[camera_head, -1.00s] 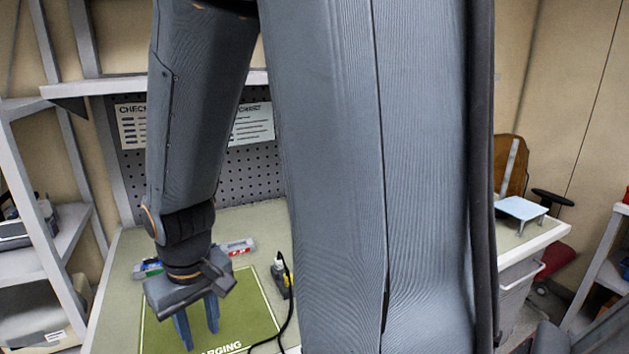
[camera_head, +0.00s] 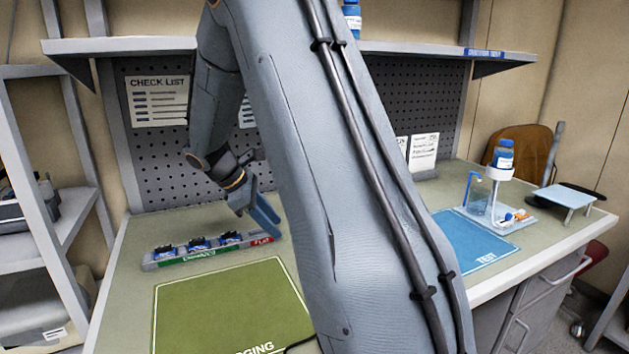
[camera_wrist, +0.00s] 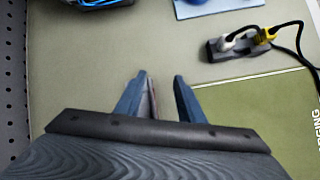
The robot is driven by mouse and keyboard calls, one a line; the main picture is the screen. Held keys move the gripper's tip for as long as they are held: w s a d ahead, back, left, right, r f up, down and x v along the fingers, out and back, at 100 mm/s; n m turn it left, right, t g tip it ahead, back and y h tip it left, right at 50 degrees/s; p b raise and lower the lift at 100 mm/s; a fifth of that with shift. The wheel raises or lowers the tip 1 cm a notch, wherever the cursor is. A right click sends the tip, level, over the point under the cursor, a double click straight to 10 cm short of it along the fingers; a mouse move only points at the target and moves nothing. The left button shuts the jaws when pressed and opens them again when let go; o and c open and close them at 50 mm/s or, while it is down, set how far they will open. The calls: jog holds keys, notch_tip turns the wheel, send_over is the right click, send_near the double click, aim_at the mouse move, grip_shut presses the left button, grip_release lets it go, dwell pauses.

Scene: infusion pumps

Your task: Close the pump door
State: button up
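My gripper (camera_head: 264,216) is above the rear of the bench, behind the green mat, beside the right end of a strip holding black-and-blue items. In the wrist view its two blue fingers (camera_wrist: 160,95) are apart with nothing between them, so it is open. I cannot make out a pump or its door in the head view; my arm hides the middle of the bench. A black-and-blue thing (camera_wrist: 98,4) is cut off at the top of the wrist view, and I cannot tell what it is.
The strip (camera_head: 208,254) lies behind the green mat (camera_head: 225,310). A blue mat (camera_head: 465,240) and a stand with a blue-capped bottle (camera_head: 503,155) are at right. A power strip (camera_wrist: 240,46) with cables lies near my gripper. A shelf (camera_head: 120,46) runs overhead.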

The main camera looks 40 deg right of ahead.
jog(key=w+d+n+h+b, duration=0.1)
jog(key=w+d+h, duration=0.1)
jog(key=w+d, duration=0.2)
jog(key=w+d+n+g+h+b, duration=0.1)
jog(key=w+d+n+h+b, duration=0.1)
jog(key=w+d, duration=0.2)
jog(key=w+d+n+h+b, duration=0.1)
jog(key=w+d+h+b, duration=0.1)
jog(key=w+d, duration=0.2)
jog(key=shift+w+d+r+g, duration=0.1)
jog(key=shift+d+r+g, duration=0.3)
jog(key=shift+d, duration=0.05)
jog(key=shift+w+d+r+n+g+h+b, duration=0.8)
jog(key=shift+w+d+r+g+h+b, duration=1.3)
jog(key=shift+d, duration=1.2)
jog(key=x, duration=0.6)
jog(key=shift+d, duration=0.5)
jog(key=shift+w, duration=0.15)
grip_shut()
